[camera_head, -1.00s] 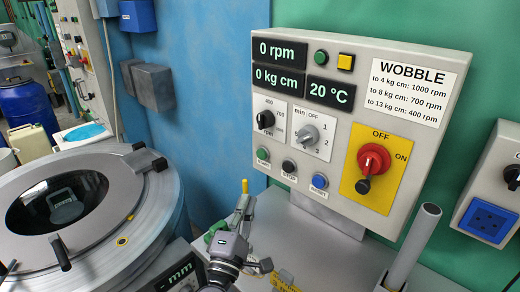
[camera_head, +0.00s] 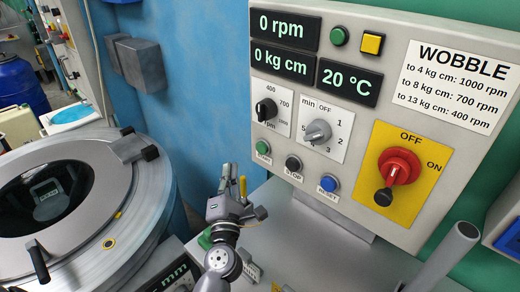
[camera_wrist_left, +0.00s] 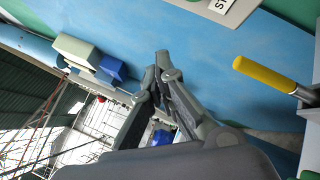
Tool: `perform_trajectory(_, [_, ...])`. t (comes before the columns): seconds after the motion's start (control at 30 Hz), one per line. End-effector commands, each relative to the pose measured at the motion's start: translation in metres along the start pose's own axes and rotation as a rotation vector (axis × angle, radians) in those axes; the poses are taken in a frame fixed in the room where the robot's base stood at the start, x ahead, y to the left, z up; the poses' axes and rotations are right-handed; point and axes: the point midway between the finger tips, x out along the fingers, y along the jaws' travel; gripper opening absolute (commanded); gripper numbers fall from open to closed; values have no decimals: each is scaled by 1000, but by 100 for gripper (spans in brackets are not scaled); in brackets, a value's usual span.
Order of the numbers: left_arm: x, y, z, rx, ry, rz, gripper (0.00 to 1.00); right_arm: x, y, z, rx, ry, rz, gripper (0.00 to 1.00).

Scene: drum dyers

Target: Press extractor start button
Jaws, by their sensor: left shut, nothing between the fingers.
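The extractor's control panel (camera_head: 370,60) stands at the right of the head view. The green START button (camera_head: 262,146) is at its lower left, with the black STOP button (camera_head: 293,163) and the blue RESET button (camera_head: 328,183) to its right. My left gripper (camera_head: 228,170) is shut and empty, pointing up, below and left of the START button and apart from it. In the left wrist view its fingertips (camera_wrist_left: 163,58) come together against the blue wall, and a corner of a white label shows at the top. My right gripper is not in view.
A yellow-tipped lever (camera_head: 243,188) stands close beside my left gripper; its yellow handle (camera_wrist_left: 268,77) also shows in the left wrist view. The round drum (camera_head: 140,205) is at the left. A grey post (camera_head: 445,255) rises at the lower right. The space before the buttons is clear.

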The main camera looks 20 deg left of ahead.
Motion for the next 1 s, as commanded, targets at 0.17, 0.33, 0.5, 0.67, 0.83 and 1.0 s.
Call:
perform_trajectory(0.17, [18, -14, 14, -3, -1, 1, 0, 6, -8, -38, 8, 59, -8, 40])
perform_trajectory(0.33, [34, -25, 26, -1, -2, 1, 0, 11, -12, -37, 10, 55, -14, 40])
perform_trajectory(0.5, [45, -33, 33, -1, -1, 0, 0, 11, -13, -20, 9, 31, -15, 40])
perform_trajectory(0.67, [50, -36, 37, 0, -1, 0, 0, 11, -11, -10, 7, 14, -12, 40])
perform_trajectory(0.83, [50, -37, 37, 1, -1, 0, 0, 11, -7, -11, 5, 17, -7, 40])
perform_trajectory(1.0, [50, -36, 37, 0, -1, 0, 0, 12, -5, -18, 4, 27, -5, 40])
